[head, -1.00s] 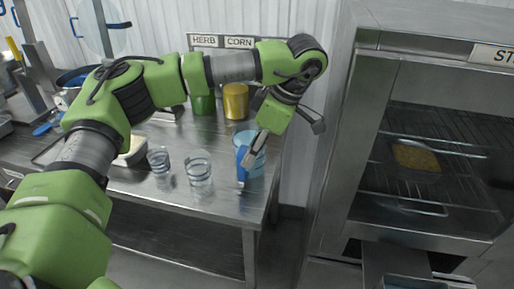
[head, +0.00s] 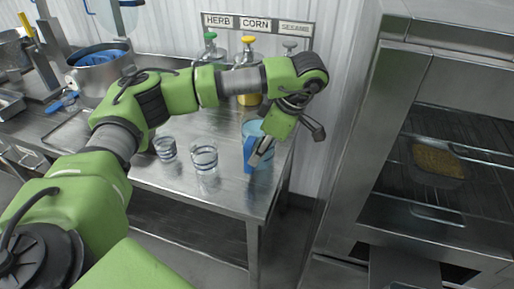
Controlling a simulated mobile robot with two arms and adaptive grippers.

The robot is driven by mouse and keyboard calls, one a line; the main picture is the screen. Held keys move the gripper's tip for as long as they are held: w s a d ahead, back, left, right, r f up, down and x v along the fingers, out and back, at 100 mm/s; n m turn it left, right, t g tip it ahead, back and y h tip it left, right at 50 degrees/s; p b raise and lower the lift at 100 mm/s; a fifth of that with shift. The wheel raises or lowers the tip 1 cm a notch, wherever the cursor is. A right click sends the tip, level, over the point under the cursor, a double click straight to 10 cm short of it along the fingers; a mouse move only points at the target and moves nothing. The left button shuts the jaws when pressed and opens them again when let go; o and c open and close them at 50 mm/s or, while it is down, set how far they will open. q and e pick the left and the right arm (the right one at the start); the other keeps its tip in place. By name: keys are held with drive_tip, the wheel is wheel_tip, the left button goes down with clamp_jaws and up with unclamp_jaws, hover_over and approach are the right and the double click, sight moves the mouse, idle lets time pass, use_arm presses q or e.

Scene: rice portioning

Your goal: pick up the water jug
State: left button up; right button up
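The water jug (head: 251,128) is light blue and see-through, with a solid blue handle (head: 249,153) facing the front. It stands upright near the right end of the steel table (head: 225,194). My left gripper (head: 262,153) reaches down from above at the jug's front, right against the handle. The wrist and fingers hide part of the jug. I cannot tell whether the fingers are closed on the handle or only beside it. My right gripper is out of view.
Two clear glasses (head: 204,156) (head: 165,148) stand left of the jug. Dispensers stand behind under labels reading HERB and CORN (head: 255,23). A steel pot (head: 99,72) is at the back left. An open steel cabinet (head: 350,150) with racks rises close on the right.

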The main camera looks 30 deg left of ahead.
sight(251, 173)
use_arm(q)
drive_tip(key=p+x, duration=0.1)
drive_tip(key=x, duration=0.1)
drive_tip(key=p+x, duration=0.1)
drive_tip(key=x, duration=0.1)
drive_tip(key=shift+s+a+f, duration=0.15)
drive_tip(key=shift+a+f, duration=0.05)
drive_tip(key=shift+a, duration=0.25)
drive_tip(key=shift+a+f, duration=0.15)
drive_tip(key=shift+f, duration=0.3)
clamp_jaws()
drive_tip(key=shift+r, duration=0.1)
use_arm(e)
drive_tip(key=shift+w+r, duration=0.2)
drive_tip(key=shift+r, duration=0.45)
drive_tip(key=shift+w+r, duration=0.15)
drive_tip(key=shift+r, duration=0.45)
